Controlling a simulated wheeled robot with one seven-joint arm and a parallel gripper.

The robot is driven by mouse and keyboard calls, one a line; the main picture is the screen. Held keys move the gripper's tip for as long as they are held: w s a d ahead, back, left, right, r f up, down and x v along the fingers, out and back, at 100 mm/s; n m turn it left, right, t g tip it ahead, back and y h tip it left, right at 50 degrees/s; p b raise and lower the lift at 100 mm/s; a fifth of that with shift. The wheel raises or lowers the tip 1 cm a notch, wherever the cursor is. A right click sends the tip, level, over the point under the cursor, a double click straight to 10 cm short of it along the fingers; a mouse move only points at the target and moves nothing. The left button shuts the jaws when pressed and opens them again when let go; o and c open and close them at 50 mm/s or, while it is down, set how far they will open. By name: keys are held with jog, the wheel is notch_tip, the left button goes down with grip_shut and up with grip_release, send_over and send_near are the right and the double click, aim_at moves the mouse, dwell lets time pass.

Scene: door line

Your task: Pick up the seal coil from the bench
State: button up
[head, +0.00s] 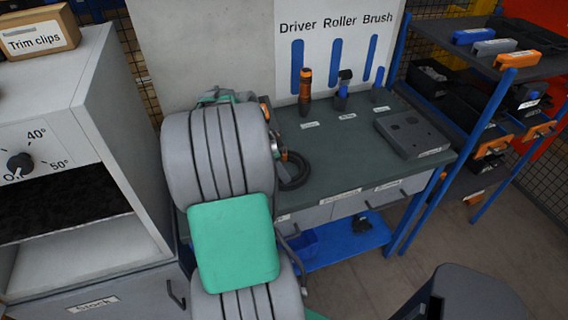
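The seal coil (295,172) is a black ring lying on the dark green bench top (340,150), left of the middle of the bench. My grey arm with its green pad stands in front of the bench's left end and covers part of the coil's left side. My gripper is hidden behind the arm; only small grey and orange parts show at the arm's right edge, close to the coil. I cannot see the fingertips, nor whether they touch the coil.
A driver (305,92), roller (343,90) and brush (380,93) stand at the back of the bench before a labelled board (332,45). A grey block (412,134) lies at right. A cabinet (110,150) is at left, a shelf rack (480,60) at right.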

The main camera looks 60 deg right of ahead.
jog(key=x, duration=0.2)
jog(key=p+x, duration=0.1)
jog(key=x, duration=0.5)
jog(key=shift+s+d+r+p, duration=0.1)
jog(key=shift+s+d+p, duration=0.15)
jog(key=shift+p, duration=0.15)
jog(key=shift+w, duration=0.1)
grip_shut()
jog(key=shift+r, duration=0.1)
